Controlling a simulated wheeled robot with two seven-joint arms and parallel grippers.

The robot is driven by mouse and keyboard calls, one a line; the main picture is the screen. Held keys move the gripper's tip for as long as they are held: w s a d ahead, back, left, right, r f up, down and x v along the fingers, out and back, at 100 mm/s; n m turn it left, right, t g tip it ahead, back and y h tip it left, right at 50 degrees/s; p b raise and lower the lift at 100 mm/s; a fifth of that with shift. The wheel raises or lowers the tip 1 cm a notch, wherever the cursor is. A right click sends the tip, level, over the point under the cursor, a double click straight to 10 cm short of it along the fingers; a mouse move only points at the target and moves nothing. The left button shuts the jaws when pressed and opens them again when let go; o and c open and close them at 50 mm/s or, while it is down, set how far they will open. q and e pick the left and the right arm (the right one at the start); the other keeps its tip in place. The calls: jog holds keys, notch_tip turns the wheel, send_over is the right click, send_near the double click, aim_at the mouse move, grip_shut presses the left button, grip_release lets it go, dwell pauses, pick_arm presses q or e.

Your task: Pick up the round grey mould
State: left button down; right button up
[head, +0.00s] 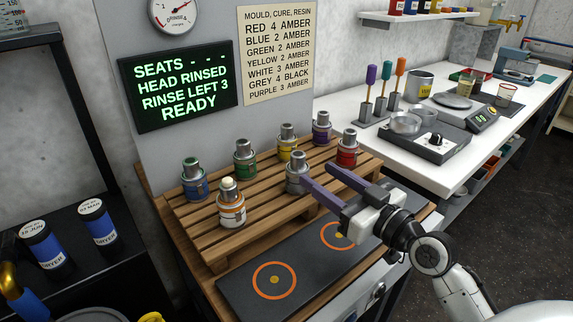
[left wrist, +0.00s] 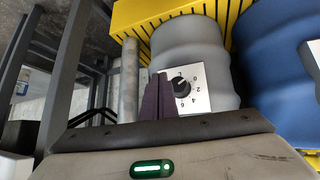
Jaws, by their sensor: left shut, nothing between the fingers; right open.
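The round grey mould (head: 295,184) is a small canister with a metal neck. It stands upright on the wooden pallet (head: 205,247), at its front right part. My right gripper (head: 315,173) is open, its two purple fingers reaching in from the right. The fingertips are close beside the grey mould in the head view; the lower finger overlaps its right edge. I cannot tell whether they touch. My left gripper (left wrist: 158,95) shows in the left wrist view, shut and empty, in front of a grey drum (left wrist: 190,50) with a dial plate.
Blue (head: 194,182), green (head: 244,160), yellow (head: 287,145), purple (head: 322,129), red (head: 347,150) and white-orange (head: 231,207) canisters share the pallet. A dark plate with orange rings (head: 305,265) lies in front. A blue drum (left wrist: 275,65) stands beside the grey drum.

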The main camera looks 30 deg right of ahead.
aim_at(303, 166)
jog(key=shift+w+a+r, duration=0.1)
jog(key=shift+w+r, duration=0.1)
jog(key=shift+w, duration=0.9)
jog(key=shift+w+f+p, duration=0.1)
jog(key=shift+w+p, duration=0.2)
jog(key=shift+w, duration=0.05)
jog(key=w, duration=0.3)
jog(key=w+p, duration=0.1)
jog(key=w, duration=0.1)
jog(key=shift+a+f, duration=0.2)
jog(key=shift+f, duration=0.05)
jog(key=shift+w+f, duration=0.1)
jog(key=shift+w, duration=0.2)
jog(key=c, duration=0.7)
pick_arm(q)
jog(key=shift+s+r, duration=0.5)
jog(key=shift+r, duration=0.3)
pick_arm(e)
jog(key=shift+c, duration=1.2)
